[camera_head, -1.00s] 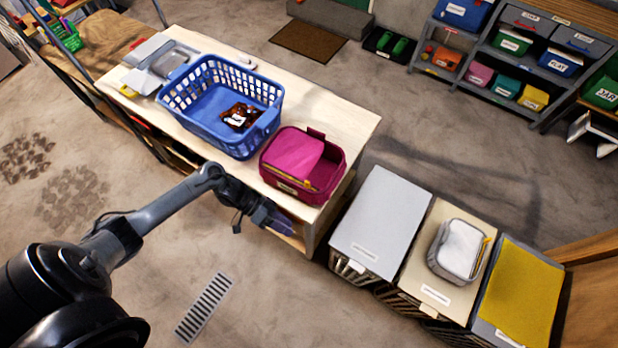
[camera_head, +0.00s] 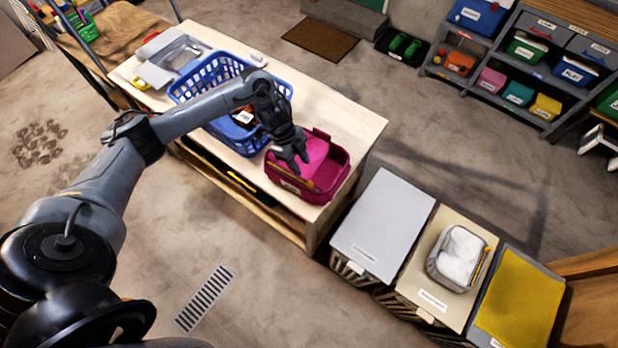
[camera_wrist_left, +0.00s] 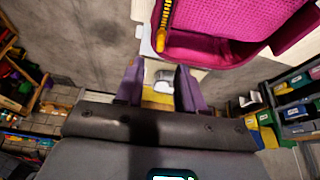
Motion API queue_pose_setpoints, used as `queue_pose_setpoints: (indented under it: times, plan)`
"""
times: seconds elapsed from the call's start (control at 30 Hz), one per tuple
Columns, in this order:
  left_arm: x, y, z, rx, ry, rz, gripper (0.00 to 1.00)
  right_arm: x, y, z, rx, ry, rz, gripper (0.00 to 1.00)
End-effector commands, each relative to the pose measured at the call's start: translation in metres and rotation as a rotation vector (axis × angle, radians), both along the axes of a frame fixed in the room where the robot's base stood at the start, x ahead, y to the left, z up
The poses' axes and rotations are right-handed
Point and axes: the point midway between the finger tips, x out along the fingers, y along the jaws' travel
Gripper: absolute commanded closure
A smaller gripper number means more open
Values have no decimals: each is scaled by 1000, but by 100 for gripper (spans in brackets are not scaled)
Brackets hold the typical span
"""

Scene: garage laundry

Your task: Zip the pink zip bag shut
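The pink zip bag (camera_head: 335,184) stands near the right end of the wooden table. Its top is open, and a lighter pink piece shows inside. A yellow strip, which looks like the zip, runs along its near left rim. My left gripper (camera_head: 295,163) is over the bag's left side and hides part of that rim. In the left wrist view, the bag (camera_wrist_left: 245,22) is at the top right with the yellow-and-black zip strip (camera_wrist_left: 163,28). The fingers of my left gripper (camera_wrist_left: 158,88) are apart, with nothing held between them. My right gripper is not in view.
A blue laundry basket (camera_head: 190,87) stands left of the bag, under my left arm. The wooden table (camera_head: 357,128) has bare room behind the bag. A white-lidded bin (camera_head: 383,225) and a bin with a small grey basket (camera_head: 441,268) stand to the right.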

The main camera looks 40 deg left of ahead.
Motion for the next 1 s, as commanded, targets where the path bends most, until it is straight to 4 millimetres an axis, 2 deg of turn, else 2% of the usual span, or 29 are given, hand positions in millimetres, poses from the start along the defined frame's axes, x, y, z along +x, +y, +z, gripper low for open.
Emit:
queue_pose_setpoints:
  times: [0.3,0.5,0.7,0.97,1.0]
  plan:
    - [3,-20,-47,-2,2,1,62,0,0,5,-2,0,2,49]
    - [6,-28,-68,-3,-1,2,62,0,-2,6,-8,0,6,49]
    - [6,-31,-76,-1,-1,1,62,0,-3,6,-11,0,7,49]
    - [6,-31,-77,-1,-1,1,62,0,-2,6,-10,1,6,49]
    - [6,-31,-77,-1,-1,1,66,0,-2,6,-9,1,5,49]
